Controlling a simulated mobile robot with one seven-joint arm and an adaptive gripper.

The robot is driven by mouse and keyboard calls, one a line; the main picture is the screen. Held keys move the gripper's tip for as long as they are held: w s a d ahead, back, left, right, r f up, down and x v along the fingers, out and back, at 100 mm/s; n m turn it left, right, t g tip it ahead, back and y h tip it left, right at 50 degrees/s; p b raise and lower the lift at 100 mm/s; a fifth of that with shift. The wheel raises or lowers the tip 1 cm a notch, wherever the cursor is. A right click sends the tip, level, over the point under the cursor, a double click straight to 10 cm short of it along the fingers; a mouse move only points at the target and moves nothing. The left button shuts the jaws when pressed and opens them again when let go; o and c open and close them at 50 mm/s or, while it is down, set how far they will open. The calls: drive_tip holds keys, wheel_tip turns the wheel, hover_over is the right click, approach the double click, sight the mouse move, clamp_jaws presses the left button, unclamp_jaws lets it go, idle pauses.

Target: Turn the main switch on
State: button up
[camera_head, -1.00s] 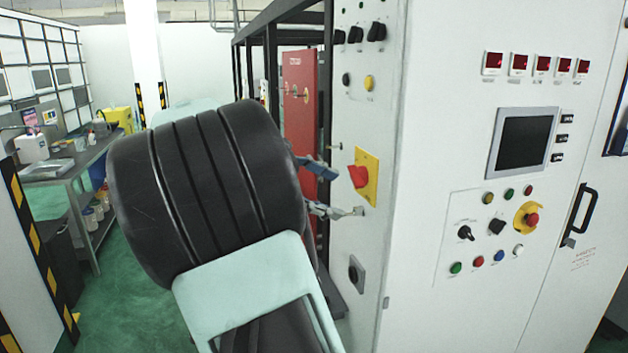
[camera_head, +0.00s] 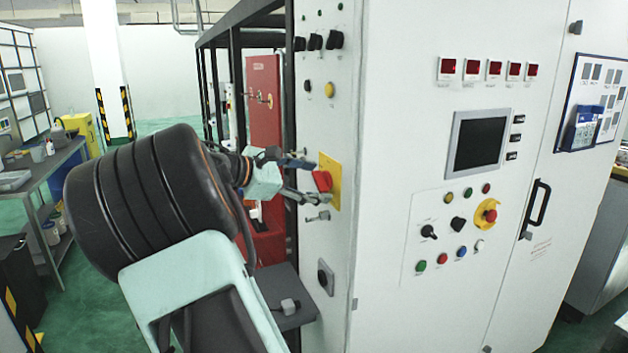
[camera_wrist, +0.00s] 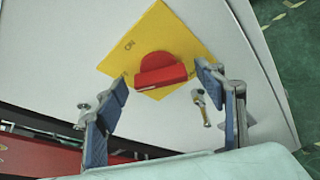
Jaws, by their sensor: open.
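The main switch is a red rotary handle (camera_head: 322,181) on a yellow plate (camera_head: 331,170) on the narrow left side of the white cabinet. In the wrist view the red handle (camera_wrist: 161,77) lies between and just beyond the fingertips, on the yellow plate (camera_wrist: 190,45), which has small lettering near two corners. My gripper (camera_head: 312,179) is open, its fingers pointing at the switch, one above and one below the handle. In the wrist view my gripper (camera_wrist: 162,78) has one finger on each side of the handle, with gaps; contact is not visible.
A key-like metal fitting (camera_wrist: 201,106) sticks out of the panel beside the plate. A red cabinet (camera_head: 265,115) and black frame stand left.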

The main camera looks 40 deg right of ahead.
drive_tip(key=shift+d, duration=0.1)
drive_tip(key=shift+c, duration=0.7)
drive_tip(key=c, duration=1)
drive_tip(key=shift+f, duration=0.1)
drive_tip(key=shift+f+b, duration=0.1)
drive_tip(key=shift+b, duration=0.55)
drive_tip(key=m+t+h+b, duration=0.1)
drive_tip(key=m+b, duration=0.2)
drive_tip(key=b, duration=0.5)
drive_tip(key=m+t+h+b, duration=0.1)
drive_tip(key=m+b, duration=0.2)
drive_tip(key=b, duration=0.5)
drive_tip(key=m+t+h+b, duration=0.1)
drive_tip(key=m+b, duration=0.2)
drive_tip(key=b, duration=0.5)
drive_tip(key=shift+s+f+b, duration=0.2)
drive_tip(key=shift+f+b, duration=0.1)
drive_tip(key=shift+r+m+h+b, duration=0.15)
drive_tip(key=shift+m+h+b, duration=0.15)
